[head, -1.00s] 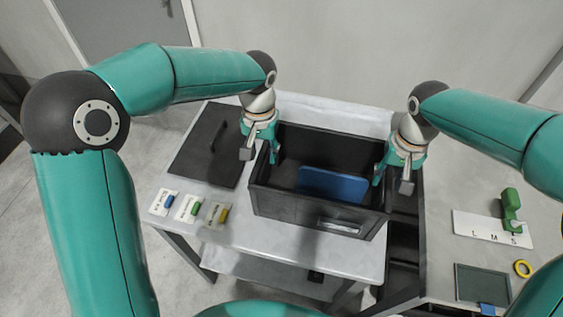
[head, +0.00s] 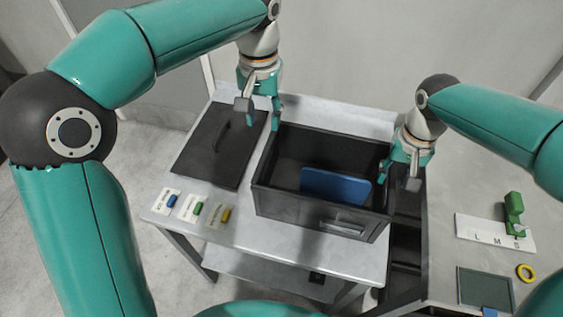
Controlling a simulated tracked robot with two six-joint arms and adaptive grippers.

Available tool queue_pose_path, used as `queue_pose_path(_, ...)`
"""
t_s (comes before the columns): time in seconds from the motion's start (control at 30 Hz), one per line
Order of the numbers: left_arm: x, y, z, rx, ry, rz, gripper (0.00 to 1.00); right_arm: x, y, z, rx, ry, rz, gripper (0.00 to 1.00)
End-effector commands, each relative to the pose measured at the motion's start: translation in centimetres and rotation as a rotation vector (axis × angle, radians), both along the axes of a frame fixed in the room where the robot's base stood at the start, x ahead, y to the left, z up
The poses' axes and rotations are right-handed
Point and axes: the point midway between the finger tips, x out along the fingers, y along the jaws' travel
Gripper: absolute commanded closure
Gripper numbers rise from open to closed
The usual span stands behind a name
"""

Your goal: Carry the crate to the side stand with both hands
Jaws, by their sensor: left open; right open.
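The black open crate (head: 300,205) sits upright on a light grey table (head: 225,238), with a blue flat item (head: 335,186) inside it. My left gripper (head: 260,108) is open and empty, raised above the crate's far left corner and apart from it. My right gripper (head: 400,172) is open at the crate's right wall. Its inner finger overlaps the rim in the picture, and I cannot tell whether it touches. Which surface is the side stand is not clear from this view.
A black lid-like panel with a handle (head: 215,150) lies left of the crate. Several coloured tags lie in front of it. To the right, a grey bench (head: 445,275) bears a green object (head: 514,212), a white L-M-S plate (head: 480,232), a dark panel (head: 485,287) and a yellow ring (head: 525,273).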

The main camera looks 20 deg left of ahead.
Motion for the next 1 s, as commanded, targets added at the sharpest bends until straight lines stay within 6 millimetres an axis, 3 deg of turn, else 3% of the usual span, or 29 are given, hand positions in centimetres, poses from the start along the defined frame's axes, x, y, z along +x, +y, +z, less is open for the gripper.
queue_pose_path(0.3,0.0,0.0,0.0,0.000,-0.001,0.000,0.59,0.1,0.1,6.4,0.002,-0.006,0.000,0.59)
queue_pose_path(0.5,0.0,0.0,0.0,0.000,-0.001,0.000,0.59,0.1,0.1,9.2,0.002,-0.003,0.000,0.59)
queue_pose_path(1.0,0.0,0.0,0.0,0.000,-0.001,0.000,0.59,0.0,0.0,10.1,0.002,0.000,0.001,0.59)
